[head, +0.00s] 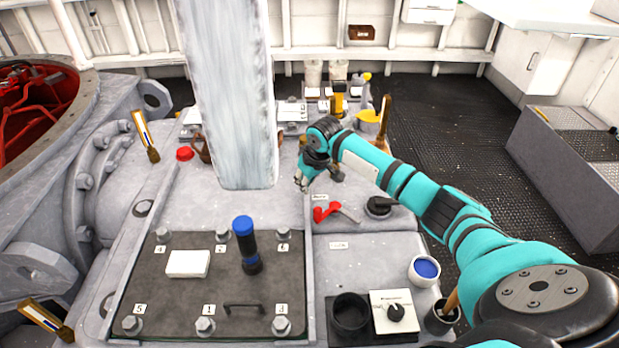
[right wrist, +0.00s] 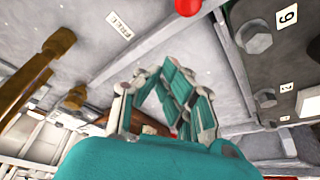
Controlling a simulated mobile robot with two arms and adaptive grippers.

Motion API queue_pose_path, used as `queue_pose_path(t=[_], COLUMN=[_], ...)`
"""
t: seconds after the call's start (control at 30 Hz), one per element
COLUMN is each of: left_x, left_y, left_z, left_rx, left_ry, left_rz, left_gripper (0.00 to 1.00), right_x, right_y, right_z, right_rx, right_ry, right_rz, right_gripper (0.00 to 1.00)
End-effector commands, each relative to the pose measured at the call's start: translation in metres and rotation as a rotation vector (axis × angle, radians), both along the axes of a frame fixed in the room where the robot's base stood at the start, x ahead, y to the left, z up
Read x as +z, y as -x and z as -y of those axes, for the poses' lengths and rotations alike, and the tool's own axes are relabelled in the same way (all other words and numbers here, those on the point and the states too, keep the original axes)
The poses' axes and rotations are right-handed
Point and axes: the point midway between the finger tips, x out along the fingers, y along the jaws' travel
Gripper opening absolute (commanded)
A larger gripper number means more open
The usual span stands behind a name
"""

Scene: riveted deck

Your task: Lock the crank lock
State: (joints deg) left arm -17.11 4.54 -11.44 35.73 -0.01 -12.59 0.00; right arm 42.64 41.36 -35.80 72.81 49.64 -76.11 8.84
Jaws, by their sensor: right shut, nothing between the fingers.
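The crank lock, a grey lever with a red handle (head: 326,212), sits on the grey deck at the middle right in the head view, its red end to the left. A red knob (right wrist: 188,6), probably its handle, shows at the top edge of the right wrist view. My right gripper (head: 301,183) is shut and empty, behind and slightly left of the red handle in the head view, apart from it. Its teal fingers show in the right wrist view (right wrist: 172,88). A label reading FREE (right wrist: 119,25) lies on the deck. My left gripper is out of view.
A bolted dark plate (head: 205,295) carries a blue-topped flashlight-like cylinder (head: 247,247) and a white block (head: 188,263). A black knob (head: 379,206) stands right of the crank. A broad pale column (head: 228,90) blocks part of the back.

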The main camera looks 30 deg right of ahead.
Motion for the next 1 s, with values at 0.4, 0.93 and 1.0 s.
queue_pose_path(t=[0.4,0.93,1.0], left_x=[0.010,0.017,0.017], left_y=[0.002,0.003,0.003], left_z=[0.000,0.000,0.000], left_rx=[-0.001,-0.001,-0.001], left_ry=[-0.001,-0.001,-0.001], left_rz=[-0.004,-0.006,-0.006], left_gripper=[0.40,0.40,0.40], right_x=[-0.040,-0.042,-0.042], right_y=[0.004,0.025,0.025], right_z=[0.002,0.002,0.002], right_rx=[0.001,0.001,0.001], right_ry=[0.004,0.001,0.001], right_rz=[-0.001,0.001,0.001], right_gripper=[0.00,0.00,0.00])
